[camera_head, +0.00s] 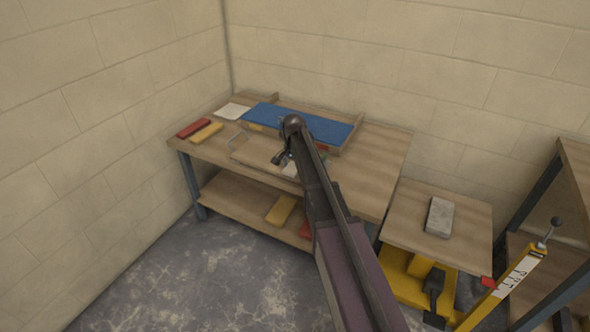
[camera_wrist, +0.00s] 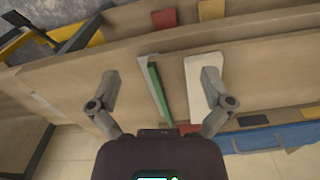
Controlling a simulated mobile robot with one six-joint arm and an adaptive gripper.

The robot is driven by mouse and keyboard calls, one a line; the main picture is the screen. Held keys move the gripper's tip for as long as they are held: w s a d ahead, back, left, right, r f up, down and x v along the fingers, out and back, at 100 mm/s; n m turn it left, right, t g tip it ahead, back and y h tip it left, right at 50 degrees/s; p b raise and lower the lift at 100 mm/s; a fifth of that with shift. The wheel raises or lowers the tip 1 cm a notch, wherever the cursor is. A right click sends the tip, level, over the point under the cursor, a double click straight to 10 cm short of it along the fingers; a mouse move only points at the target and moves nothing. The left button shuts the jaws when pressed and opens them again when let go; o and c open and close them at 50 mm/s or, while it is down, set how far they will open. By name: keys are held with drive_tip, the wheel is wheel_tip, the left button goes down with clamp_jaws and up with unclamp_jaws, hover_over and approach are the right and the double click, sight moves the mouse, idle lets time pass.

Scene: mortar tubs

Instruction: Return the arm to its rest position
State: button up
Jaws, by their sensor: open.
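My arm reaches across the head view to the workbench (camera_head: 365,160). My gripper (camera_head: 283,158) is over the bench top in front of the blue panel, partly hidden by my arm. In the wrist view my gripper (camera_wrist: 158,85) has its two fingers spread wide, with nothing held between them. A green strip (camera_wrist: 158,92) and a pale block (camera_wrist: 198,85) lie beneath it. The right finger overlaps the pale block in the picture; whether they touch I cannot tell.
The blue panel (camera_head: 310,122) stands at the bench's back. A red bar (camera_head: 194,128) and a yellow bar (camera_head: 206,133) lie at its left end. A grey block (camera_head: 439,217) rests on a lower stand at right, near a yellow post (camera_head: 510,285). Floor at left is clear.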

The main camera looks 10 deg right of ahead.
drive_tip(key=shift+d, duration=0.1)
drive_tip(key=s+n, duration=1)
drive_tip(key=s, duration=1.9)
wheel_tip(320, 180, up, 17)
drive_tip(key=p, duration=1.7)
